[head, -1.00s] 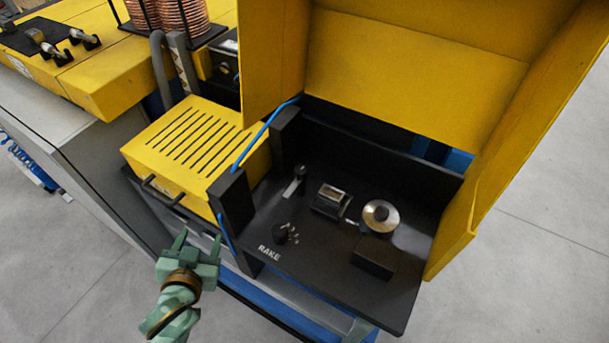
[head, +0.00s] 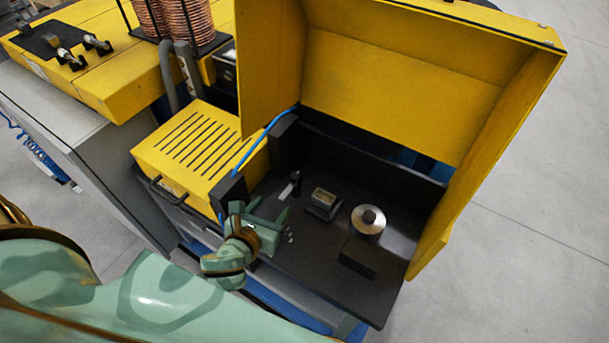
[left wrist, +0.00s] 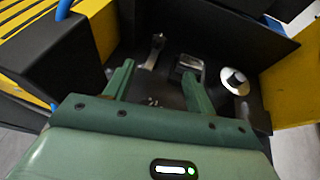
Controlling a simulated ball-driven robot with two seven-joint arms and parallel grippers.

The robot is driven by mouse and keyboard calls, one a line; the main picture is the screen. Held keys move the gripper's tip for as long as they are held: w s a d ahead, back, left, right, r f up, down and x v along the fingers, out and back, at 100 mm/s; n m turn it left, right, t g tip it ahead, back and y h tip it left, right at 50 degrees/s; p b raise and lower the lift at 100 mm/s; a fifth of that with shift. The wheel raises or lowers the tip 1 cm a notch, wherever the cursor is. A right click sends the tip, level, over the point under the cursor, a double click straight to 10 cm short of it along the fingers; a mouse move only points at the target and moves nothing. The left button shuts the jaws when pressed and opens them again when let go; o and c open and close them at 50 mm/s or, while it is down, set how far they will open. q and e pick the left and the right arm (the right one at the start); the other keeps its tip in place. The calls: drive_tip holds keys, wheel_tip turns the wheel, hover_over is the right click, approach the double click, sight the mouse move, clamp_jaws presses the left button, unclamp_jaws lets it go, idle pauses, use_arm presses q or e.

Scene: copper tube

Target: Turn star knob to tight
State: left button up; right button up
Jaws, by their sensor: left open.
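The small dark knob beside the RAKE lettering, which I take as the star knob, showed on the black panel earlier. Now my left gripper covers its place in the head view, and I cannot make it out clearly in the left wrist view. My left gripper (head: 261,211) is open over the front left part of the panel, its fingers pointing away from me. In the left wrist view the open fingers (left wrist: 157,70) have small pale marks (left wrist: 153,101) between them on the panel. Whether they touch anything is unclear. My right gripper is not in view.
The black panel (head: 300,262) also bears a small lever (head: 292,185), a metal-topped block (head: 323,203), a round silver dial (head: 368,220) and a black box (head: 358,257). A raised yellow cover (head: 400,85) stands behind, and a slotted yellow box (head: 195,150) stands left.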

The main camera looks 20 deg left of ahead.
sight(294, 177)
use_arm(q)
drive_tip(key=b+x, duration=0.1)
drive_tip(key=x, duration=1.4)
drive_tip(key=shift+w+f+b, duration=0.15)
drive_tip(key=shift+w+b, duration=0.1)
drive_tip(key=shift+b, duration=0.15)
drive_tip(key=shift+a, duration=0.1)
clamp_jaws()
